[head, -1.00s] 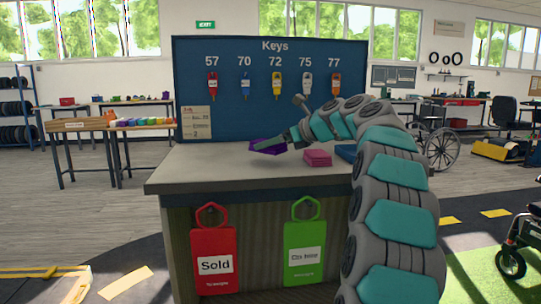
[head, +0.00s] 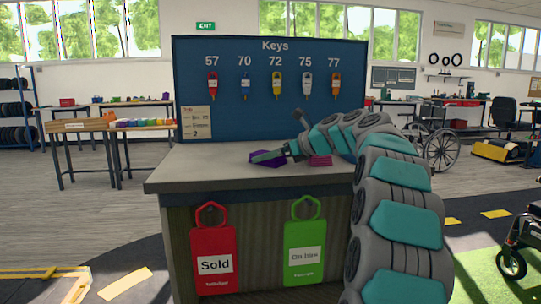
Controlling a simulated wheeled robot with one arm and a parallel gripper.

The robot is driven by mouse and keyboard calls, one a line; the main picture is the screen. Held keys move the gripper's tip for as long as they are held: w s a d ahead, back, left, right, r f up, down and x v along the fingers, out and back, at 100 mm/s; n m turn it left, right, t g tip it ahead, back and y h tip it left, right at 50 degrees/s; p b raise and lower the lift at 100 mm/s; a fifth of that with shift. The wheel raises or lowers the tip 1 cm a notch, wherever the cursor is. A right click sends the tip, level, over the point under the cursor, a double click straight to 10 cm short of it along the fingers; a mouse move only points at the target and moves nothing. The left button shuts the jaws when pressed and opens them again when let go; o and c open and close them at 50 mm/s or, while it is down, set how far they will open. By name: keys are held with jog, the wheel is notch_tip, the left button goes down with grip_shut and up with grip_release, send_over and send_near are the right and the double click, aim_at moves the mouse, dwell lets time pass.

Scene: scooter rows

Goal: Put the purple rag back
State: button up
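The purple rag (head: 262,161) is a folded piece at the left-middle of the grey counter top. My gripper (head: 266,157) reaches in from the right, tilted down, with its fingers across the rag. It appears shut on the rag, though the grip itself is small and partly hidden. The rag looks at or just above the counter surface. A pink rag (head: 321,161) lies to the right, mostly hidden behind my arm. A blue rag (head: 348,157) beside it barely shows.
A blue key board (head: 270,118) with several keys stands behind the counter (head: 205,168). Red and green tags (head: 213,247) hang on its front. At left, a wooden table (head: 75,128) and a smaller table hold a row of coloured folded rags (head: 145,122). The counter's left part is clear.

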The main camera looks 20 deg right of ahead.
jog(key=shift+r, duration=0.1)
jog(key=v, duration=1.2)
dwell(0.4)
